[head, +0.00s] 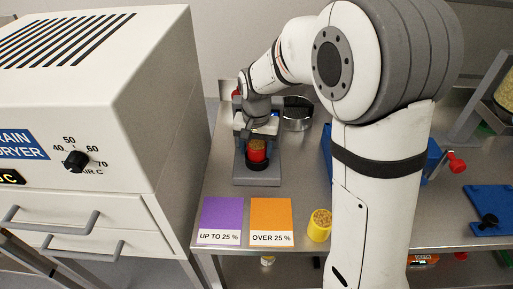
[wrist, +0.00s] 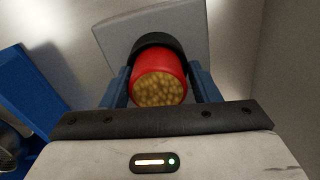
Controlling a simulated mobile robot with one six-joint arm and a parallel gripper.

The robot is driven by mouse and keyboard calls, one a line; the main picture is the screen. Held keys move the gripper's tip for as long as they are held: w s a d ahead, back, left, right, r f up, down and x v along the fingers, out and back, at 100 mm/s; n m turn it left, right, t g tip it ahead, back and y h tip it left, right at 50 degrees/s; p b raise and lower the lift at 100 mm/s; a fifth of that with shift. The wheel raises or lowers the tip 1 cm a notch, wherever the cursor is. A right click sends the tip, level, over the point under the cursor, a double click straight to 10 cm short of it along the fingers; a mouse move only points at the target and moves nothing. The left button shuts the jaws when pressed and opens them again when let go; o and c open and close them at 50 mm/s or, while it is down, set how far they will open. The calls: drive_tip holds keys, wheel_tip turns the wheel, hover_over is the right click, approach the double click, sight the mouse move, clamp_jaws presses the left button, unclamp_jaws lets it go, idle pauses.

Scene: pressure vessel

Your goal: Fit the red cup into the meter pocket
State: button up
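The red cup (wrist: 172,58), filled with tan grain, stands between the two blue fingers of my gripper (wrist: 160,75) in the wrist view. The fingertips look to touch it on both sides. The black round pocket (wrist: 152,40) of the meter curves around the cup's far end. In the head view the red cup (head: 257,153) sits upright at the black pocket (head: 263,166) on the grey meter (head: 259,181), under my gripper (head: 257,143). How deep the cup sits in the pocket is hidden.
A purple card (head: 221,214) and an orange card (head: 271,214) lie at the table's front, with a yellow cup of grain (head: 319,225) beside them. A metal bowl (head: 297,113) stands right of the meter. The white dryer (head: 100,90) fills the left.

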sight(257, 145)
drive_tip(key=shift+o, duration=0.7)
drive_tip(key=shift+s+d+f, duration=0.2)
drive_tip(key=shift+s+f, duration=0.15)
drive_tip(key=shift+f, duration=0.4)
drive_tip(key=shift+r, duration=0.1)
drive_tip(key=shift+w+r+p, duration=0.1)
drive_tip(key=shift+r+p, duration=0.2)
wheel_tip(257, 145, up, 13)
drive_tip(key=s+d+f+n+t, duration=0.1)
drive_tip(key=s+d, duration=0.6)
drive_tip(key=s, duration=0.2)
drive_tip(key=s+d+f+n+t, duration=0.1)
drive_tip(key=s+d+f, duration=0.1)
drive_tip(key=s+d, duration=0.5)
drive_tip(key=s, duration=0.2)
drive_tip(key=shift+s+d+f+t, duration=0.15)
drive_tip(key=shift+s+f+t, duration=0.1)
drive_tip(key=shift+s+t, duration=0.15)
